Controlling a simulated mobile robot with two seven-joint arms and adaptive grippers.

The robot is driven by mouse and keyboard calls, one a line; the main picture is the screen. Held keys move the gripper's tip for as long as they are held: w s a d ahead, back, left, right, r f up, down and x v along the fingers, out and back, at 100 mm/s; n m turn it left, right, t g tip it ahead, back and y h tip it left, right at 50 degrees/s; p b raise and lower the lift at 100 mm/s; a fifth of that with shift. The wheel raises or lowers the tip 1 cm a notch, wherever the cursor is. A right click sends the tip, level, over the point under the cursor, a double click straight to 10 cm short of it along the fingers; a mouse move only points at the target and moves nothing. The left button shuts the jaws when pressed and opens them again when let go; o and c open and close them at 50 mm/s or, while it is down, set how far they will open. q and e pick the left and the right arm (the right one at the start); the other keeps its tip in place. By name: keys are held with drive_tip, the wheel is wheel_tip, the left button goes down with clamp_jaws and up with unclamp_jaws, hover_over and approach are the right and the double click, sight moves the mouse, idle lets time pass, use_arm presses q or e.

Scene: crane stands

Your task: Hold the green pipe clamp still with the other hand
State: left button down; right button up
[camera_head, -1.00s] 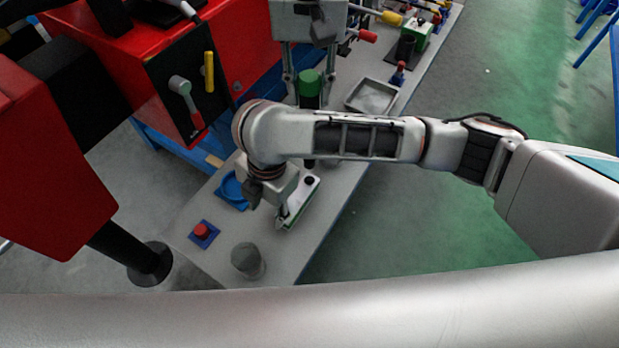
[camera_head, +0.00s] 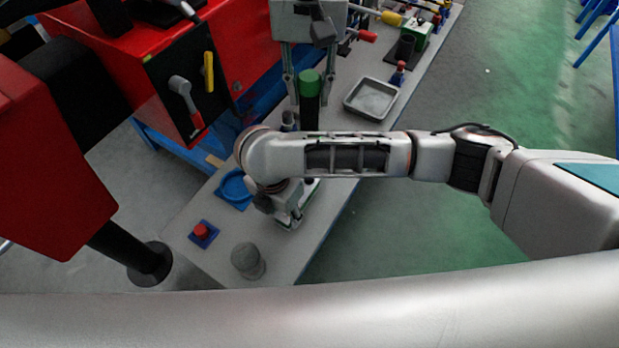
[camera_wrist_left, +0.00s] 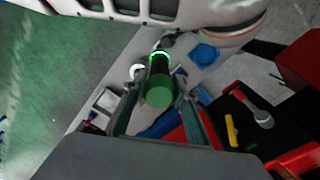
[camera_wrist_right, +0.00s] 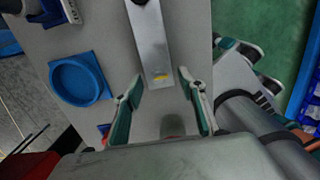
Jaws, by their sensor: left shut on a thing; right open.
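A dark upright cylinder with a green top (camera_head: 309,85) stands on the bench between the fingers of my left gripper (camera_head: 308,95). The green top also shows in the left wrist view (camera_wrist_left: 158,94), with a finger on each side. My left gripper is shut on it. A green block with a dark pipe-like piece (camera_head: 412,45) stands farther back; I cannot tell which is the pipe clamp.
A blue round dish (camera_wrist_right: 80,80), a red button on a blue base (camera_head: 203,233) and a grey cylinder (camera_head: 247,260) stand near my right gripper. A metal tray (camera_head: 371,98) lies right of the green-topped cylinder. A red cabinet (camera_head: 235,40) borders the bench at left.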

drive_tip(key=shift+f, duration=1.3)
clamp_jaws()
drive_tip(key=shift+w, duration=0.1)
